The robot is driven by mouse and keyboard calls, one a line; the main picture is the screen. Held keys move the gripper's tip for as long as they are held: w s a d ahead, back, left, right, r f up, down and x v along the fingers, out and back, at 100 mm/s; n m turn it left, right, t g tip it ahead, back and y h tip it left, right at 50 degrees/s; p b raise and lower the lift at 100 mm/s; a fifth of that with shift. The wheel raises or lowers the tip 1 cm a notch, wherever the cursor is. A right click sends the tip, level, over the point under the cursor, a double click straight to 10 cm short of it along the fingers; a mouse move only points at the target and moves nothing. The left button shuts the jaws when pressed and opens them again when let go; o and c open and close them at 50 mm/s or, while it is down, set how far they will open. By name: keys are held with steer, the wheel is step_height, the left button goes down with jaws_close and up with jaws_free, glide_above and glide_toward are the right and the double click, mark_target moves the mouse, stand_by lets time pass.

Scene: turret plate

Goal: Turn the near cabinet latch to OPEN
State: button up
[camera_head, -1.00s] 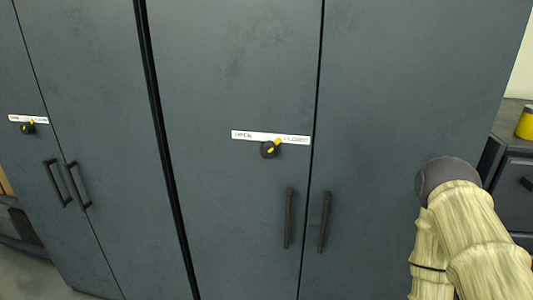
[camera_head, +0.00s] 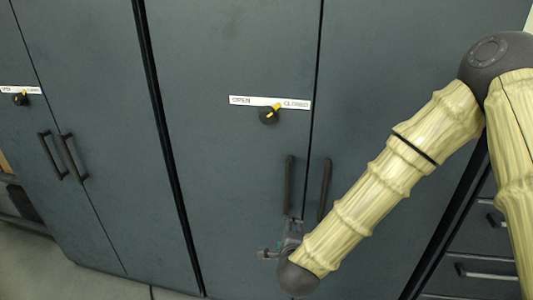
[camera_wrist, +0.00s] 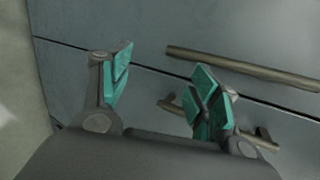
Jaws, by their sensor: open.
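The near cabinet latch (camera_head: 269,115) is a round black knob with a yellow pointer on the middle cabinet's left door. Its pointer aims up and right, toward CLOSED on the white label (camera_head: 270,102); OPEN is at the label's left end. My gripper (camera_head: 280,240) is below the latch, in front of the lower ends of the door handles, partly hidden by my arm. In the wrist view my gripper (camera_wrist: 160,95) is open and empty, its teal pads apart. The latch is not in the wrist view.
Two vertical bar handles, the left (camera_head: 289,185) and the right (camera_head: 325,188), stick out below the latch, close to my gripper. A second cabinet at left has its own latch (camera_head: 20,98) and handles (camera_head: 60,157). Drawers (camera_head: 490,270) stand at right.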

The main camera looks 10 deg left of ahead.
steer(key=w+a+r+m+t+b, duration=0.1)
steer(key=w+a+r+m+t, duration=0.2)
steer(key=r, duration=0.6)
steer(key=a+r+m+t, duration=0.1)
steer(key=a+r+m, duration=0.2)
steer(key=r+m, duration=0.35)
steer(key=m+t+h, duration=0.2)
steer(key=m, duration=0.3)
glide_toward(267, 117)
steer(key=shift+n, duration=0.35)
steer(key=w+p, duration=0.1)
steer(key=w, duration=0.8)
steer(key=shift+w+a, duration=0.15)
steer(key=shift+w, duration=0.25)
steer(key=c, duration=1)
